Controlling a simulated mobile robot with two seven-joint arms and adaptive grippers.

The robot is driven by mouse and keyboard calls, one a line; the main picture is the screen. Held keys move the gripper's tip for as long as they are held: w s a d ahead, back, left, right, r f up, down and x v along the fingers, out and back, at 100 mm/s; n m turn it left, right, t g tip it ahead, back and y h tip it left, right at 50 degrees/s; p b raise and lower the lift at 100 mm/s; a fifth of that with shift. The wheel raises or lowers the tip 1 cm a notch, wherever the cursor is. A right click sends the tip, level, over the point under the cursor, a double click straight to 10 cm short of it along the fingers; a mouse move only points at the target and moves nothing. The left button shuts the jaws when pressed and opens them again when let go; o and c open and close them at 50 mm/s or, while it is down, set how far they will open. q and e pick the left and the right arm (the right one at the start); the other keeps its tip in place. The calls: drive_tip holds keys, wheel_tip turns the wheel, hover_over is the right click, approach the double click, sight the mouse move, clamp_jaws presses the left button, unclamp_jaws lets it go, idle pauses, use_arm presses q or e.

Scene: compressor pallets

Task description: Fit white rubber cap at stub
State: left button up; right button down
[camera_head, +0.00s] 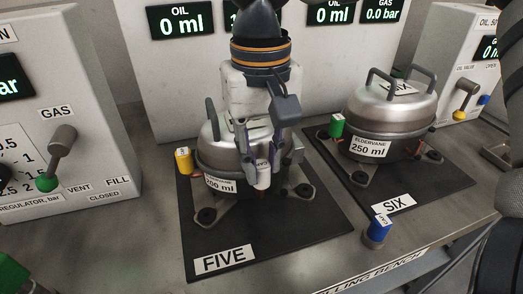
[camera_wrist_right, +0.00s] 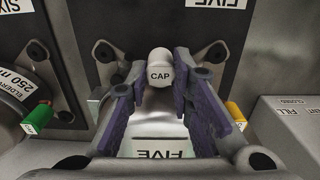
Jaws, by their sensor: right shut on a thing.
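My right gripper (camera_head: 262,174) comes down from the top over compressor FIVE (camera_head: 212,165), a silver 200 ml unit on a black mat. It is shut on the white rubber cap (camera_head: 262,181), held at the compressor's front side. In the right wrist view the cap (camera_wrist_right: 160,66), lettered CAP, sits between the two purple-padded fingertips (camera_wrist_right: 161,78). A small reddish bit shows just below the cap in the head view; I cannot tell whether the cap touches a stub, as the cap and fingers hide that spot. My left gripper is not in view.
A yellow cap (camera_head: 183,160) is at the left of compressor FIVE. Compressor SIX (camera_head: 388,115) stands right, with a green cap (camera_head: 337,126). A blue cap (camera_head: 377,231) stands on the bench near its front edge. A gas panel (camera_head: 60,100) is on the left.

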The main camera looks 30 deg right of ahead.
sight(261, 165)
drive_tip(key=shift+f, duration=0.85)
drive_tip(key=c, duration=1.3)
unclamp_jaws()
drive_tip(key=shift+c, duration=0.2)
wheel_tip(261, 165, up, 12)
